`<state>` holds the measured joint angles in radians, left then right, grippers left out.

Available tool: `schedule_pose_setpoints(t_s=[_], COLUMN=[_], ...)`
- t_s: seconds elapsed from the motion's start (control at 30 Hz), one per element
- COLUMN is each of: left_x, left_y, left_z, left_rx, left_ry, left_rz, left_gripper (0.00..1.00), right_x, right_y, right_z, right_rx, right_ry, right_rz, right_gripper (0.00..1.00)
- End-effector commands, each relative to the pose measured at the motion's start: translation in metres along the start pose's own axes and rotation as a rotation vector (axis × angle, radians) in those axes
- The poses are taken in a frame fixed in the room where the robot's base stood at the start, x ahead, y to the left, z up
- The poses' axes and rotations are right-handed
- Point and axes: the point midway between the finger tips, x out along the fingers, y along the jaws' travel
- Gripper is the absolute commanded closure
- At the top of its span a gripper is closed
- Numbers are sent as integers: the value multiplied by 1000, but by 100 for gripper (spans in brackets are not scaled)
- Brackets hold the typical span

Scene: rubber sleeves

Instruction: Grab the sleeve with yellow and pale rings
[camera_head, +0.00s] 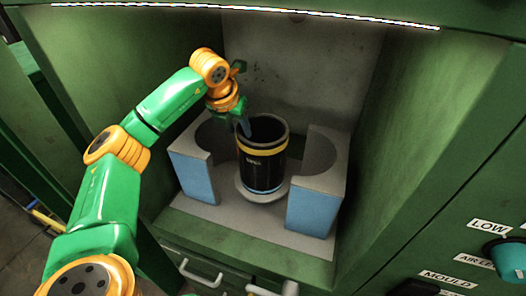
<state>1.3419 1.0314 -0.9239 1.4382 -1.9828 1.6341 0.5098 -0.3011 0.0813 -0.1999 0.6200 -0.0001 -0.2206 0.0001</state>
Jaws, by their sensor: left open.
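A black sleeve (262,170) stands upright in the middle of the green cabinet recess. It has a yellow ring near its top and a pale bluish ring near its bottom. Its top is open and dark inside. My left gripper (243,128) is at the sleeve's upper left rim, with its dark fingers pointing down. The fingers are open; whether they touch the rim cannot be told. My right gripper is not in view.
The sleeve stands on a round grey base (245,193) between two grey blocks with curved cut-outs and blue fronts, the left block (192,172) and the right block (312,208). Green cabinet walls close in both sides. Drawer handles (200,274) and a teal knob (510,260) are in front.

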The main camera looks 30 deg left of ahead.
Motion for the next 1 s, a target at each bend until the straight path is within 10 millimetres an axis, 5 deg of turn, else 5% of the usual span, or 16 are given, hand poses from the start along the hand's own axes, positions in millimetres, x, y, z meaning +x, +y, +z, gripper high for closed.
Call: schedule_pose_setpoints(t_s=[0.27,0.47,1.0], left_x=[11,11,10], left_y=[-1,-1,-1], left_z=[0,0,0], left_rx=[1,1,1], left_ry=[-1,-1,-2], left_rz=[-2,-2,-2], left_gripper=[55,100,100], right_x=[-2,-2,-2], right_y=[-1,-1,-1], right_z=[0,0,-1], right_rx=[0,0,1], right_ry=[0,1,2], right_rz=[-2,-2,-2], right_gripper=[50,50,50])
